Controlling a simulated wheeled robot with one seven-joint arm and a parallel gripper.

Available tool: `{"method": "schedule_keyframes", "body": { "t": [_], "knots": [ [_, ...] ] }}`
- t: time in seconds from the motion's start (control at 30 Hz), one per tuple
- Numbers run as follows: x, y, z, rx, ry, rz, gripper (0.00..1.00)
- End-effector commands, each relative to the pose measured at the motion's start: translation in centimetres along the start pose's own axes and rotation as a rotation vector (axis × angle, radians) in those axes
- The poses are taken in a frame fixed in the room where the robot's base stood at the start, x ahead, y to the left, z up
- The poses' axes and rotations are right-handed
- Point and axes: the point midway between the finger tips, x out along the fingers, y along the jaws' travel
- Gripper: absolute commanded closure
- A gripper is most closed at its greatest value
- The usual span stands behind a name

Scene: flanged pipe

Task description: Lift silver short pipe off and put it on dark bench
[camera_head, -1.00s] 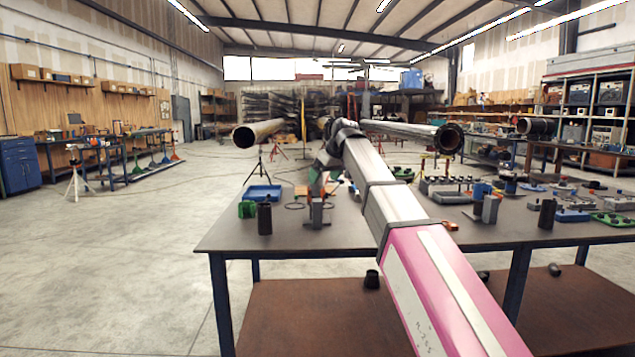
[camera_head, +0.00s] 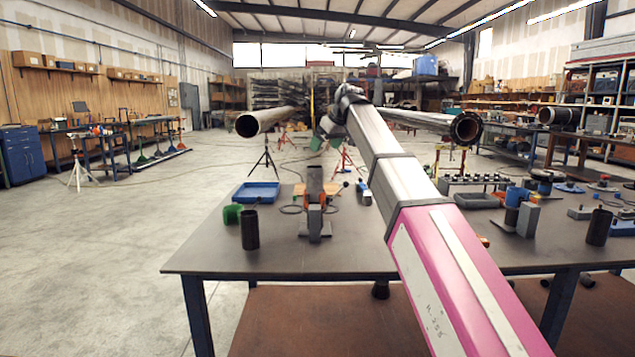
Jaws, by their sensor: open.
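A grey flanged pipe (camera_head: 425,120) lies level on a stand at the back right, its dark round flange facing me. A plain-ended, tan-grey pipe (camera_head: 268,120) rests on a tripod at the back left. I cannot tell for certain which is the silver short pipe. The dark bench (camera_head: 290,252) stands in front of me, with its grey-black top. My gripper (camera_head: 318,142) is small and partly hidden behind my wrist, at the far end of my arm. It is open, beyond the bench and between the two pipes, apparently touching neither.
Another dark-ended pipe (camera_head: 558,116) is at far right. The floor (camera_head: 90,250) at left is clear.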

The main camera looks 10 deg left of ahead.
Motion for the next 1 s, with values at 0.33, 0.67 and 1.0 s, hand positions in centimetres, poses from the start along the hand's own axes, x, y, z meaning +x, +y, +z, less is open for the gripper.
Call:
{"method": "schedule_keyframes", "body": {
  "t": [0.33,0.67,1.0],
  "knots": [
    [4.2,0.0,0.1,0.000,-0.002,-0.001,0.07],
    [6.8,0.0,0.2,0.000,-0.001,-0.001,0.07],
    [10.7,0.1,0.4,0.000,0.000,0.000,0.07]
  ]
}}
